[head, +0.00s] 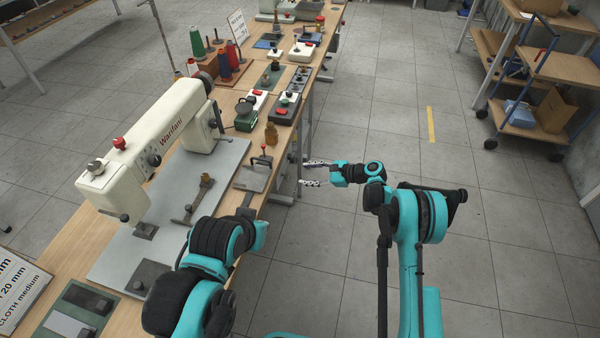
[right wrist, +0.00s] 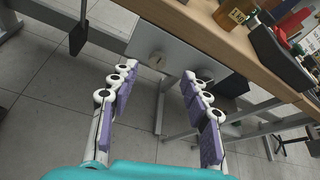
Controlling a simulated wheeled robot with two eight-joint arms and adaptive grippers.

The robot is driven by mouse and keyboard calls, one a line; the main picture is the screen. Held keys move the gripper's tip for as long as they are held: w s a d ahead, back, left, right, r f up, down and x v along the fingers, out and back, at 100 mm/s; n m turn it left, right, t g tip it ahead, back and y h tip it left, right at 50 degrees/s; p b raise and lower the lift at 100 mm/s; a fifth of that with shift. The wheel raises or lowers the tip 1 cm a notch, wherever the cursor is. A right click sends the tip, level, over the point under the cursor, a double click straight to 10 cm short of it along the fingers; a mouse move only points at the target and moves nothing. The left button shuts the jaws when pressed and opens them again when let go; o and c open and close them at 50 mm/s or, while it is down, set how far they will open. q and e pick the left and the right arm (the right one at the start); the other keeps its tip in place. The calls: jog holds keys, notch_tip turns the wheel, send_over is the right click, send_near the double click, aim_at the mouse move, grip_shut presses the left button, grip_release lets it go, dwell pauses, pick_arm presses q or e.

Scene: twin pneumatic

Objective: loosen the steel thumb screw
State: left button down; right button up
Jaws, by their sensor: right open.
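My right gripper (head: 304,173) is open and empty beside the bench's right edge. In the right wrist view its two fingers (right wrist: 159,72) are spread apart. The sewing machine (head: 160,142) also carries a grey knob (head: 95,166). My left gripper cannot be made out; only its arm shows.
The wooden bench (head: 60,255) holds thread cones (head: 222,67), a red-button box (head: 285,109) and an amber bottle (head: 271,134). A metal bench leg (right wrist: 160,110) stands beyond the right fingers.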

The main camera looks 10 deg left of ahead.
aim_at(285, 175)
jog(key=f+b+x, duration=0.1)
jog(key=b+x, duration=0.1)
jog(key=x, duration=0.6)
jog(key=shift+b, duration=0.4)
grip_shut()
